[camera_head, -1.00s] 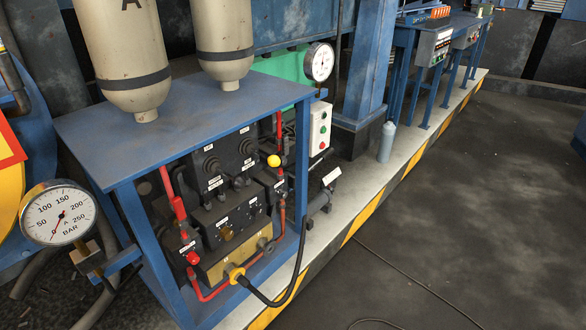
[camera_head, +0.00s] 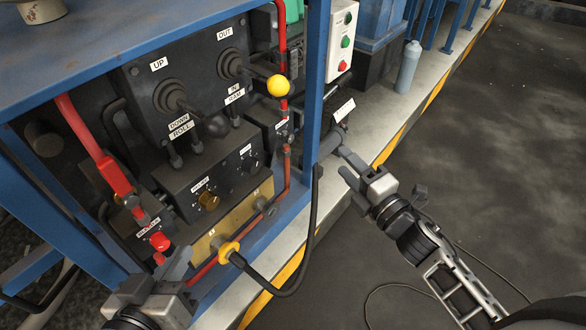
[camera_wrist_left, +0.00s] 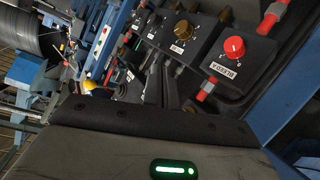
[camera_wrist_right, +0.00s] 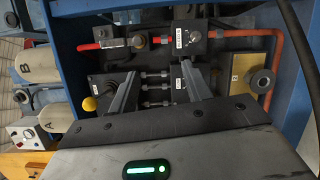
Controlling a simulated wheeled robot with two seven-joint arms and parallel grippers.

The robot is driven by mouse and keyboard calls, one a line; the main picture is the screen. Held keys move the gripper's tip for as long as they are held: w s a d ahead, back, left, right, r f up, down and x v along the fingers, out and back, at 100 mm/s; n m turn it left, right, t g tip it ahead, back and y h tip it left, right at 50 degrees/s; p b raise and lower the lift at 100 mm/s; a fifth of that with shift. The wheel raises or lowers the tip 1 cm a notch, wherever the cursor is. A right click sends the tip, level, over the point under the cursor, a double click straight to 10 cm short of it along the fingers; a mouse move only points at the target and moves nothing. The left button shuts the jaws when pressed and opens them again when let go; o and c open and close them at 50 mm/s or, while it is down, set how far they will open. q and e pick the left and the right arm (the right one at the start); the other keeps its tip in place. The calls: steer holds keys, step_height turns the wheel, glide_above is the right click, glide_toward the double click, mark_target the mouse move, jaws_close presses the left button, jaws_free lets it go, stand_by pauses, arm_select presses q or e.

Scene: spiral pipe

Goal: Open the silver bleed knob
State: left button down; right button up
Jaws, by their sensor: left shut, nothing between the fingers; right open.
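In the right wrist view a small silver-grey knob (camera_wrist_right: 195,36) sits on a dark box beside a white label I cannot read. In the head view a small dark box with a white label (camera_head: 282,123) is on the right of the panel; I cannot make out its knob there. My right gripper (camera_head: 346,166) is outside the frame's right post, open and empty; its spread fingers (camera_wrist_right: 157,78) point at the panel. A red knob (camera_wrist_left: 234,46) labelled as a bleed is in the left wrist view and low left in the head view (camera_head: 160,241). My left gripper (camera_head: 182,266) is shut and empty near it.
A blue post (camera_head: 316,80) stands between my right gripper and the panel. A yellow ball lever (camera_head: 278,86), a gold knob (camera_head: 208,200) and a black hose (camera_head: 310,240) crowd the front.

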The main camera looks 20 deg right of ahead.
steer(key=w+d+f+n+g+y+b, duration=0.15)
steer(key=f+n+b, duration=0.25)
steer(key=n, duration=0.4)
steer(key=w+d+f+n+y+b, duration=0.1)
steer(key=w+f+n+y+b, duration=0.25)
steer(key=n, duration=0.45)
steer(key=n+b, duration=0.1)
steer(key=b, duration=0.2)
glide_toward(291, 140)
steer(key=shift+g, duration=0.35)
steer(key=x, duration=0.6)
steer(key=shift+w+a+r, duration=0.1)
steer(key=shift+w+r, duration=0.15)
steer(key=shift+w, duration=0.15)
arm_select(q)
steer(key=shift+w+d+f+t+h, duration=0.2)
steer(key=shift+d+f+t+h, duration=0.3)
steer(key=shift+d+t+h, duration=0.2)
steer(key=shift+w+d+f+t+h, duration=0.15)
steer(key=shift+d+f+t+h, duration=0.4)
steer(key=shift+h, duration=0.25)
arm_select(e)
steer(key=shift+x, duration=0.8)
arm_select(q)
steer(key=shift+r, duration=0.1)
arm_select(e)
steer(key=c, duration=1)
